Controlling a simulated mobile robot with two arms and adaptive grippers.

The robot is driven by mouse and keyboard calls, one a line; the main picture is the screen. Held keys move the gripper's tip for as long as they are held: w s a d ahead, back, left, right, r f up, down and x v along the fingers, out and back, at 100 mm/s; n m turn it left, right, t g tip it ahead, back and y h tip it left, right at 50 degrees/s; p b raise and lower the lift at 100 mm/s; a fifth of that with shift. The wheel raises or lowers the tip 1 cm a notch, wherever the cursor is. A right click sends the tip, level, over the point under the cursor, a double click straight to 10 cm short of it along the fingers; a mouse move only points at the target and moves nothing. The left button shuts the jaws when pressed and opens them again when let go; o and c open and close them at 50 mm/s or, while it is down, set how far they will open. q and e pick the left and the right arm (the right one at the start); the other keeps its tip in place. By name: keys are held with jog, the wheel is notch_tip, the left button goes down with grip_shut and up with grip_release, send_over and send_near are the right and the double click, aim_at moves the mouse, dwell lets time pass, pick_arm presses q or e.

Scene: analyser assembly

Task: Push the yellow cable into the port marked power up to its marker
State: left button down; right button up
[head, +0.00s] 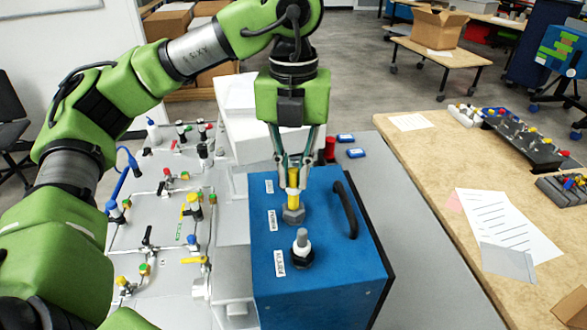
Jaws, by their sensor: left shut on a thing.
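The yellow cable (293,198) stands upright above the top of the blue analyser box (325,270). Its lower end is at a grey hexagonal port fitting (293,215). A white label (272,220) beside this fitting seems to read POWER, but the print is small. My left gripper (293,180) points straight down with its fingers closed around the cable, just above the fitting. The fingers hide the cable's upper part. I cannot make out the marker or how deep the cable sits. My right gripper is out of view.
A second fitting with a grey plug (302,245) stands nearer on the box top. A black handle (345,209) runs along its right side. A panel of valves and tubing (165,245) lies to the left. A wooden table (440,190) with papers and parts is at right.

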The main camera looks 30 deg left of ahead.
aim_at(294, 185)
pick_arm(q)
jog(key=shift+f+b, duration=1.3)
jog(key=shift+f, duration=0.35)
jog(key=c, duration=2)
grip_release()
jog(key=shift+r, duration=0.1)
jog(key=shift+o, duration=0.2)
jog(key=shift+r, duration=0.1)
jog(key=shift+r+p, duration=1.7)
jog(key=shift+r, duration=0.6)
notch_tip(294, 185, up, 2)
jog(key=shift+r+p, duration=0.15)
jog(key=shift+p, duration=0.85)
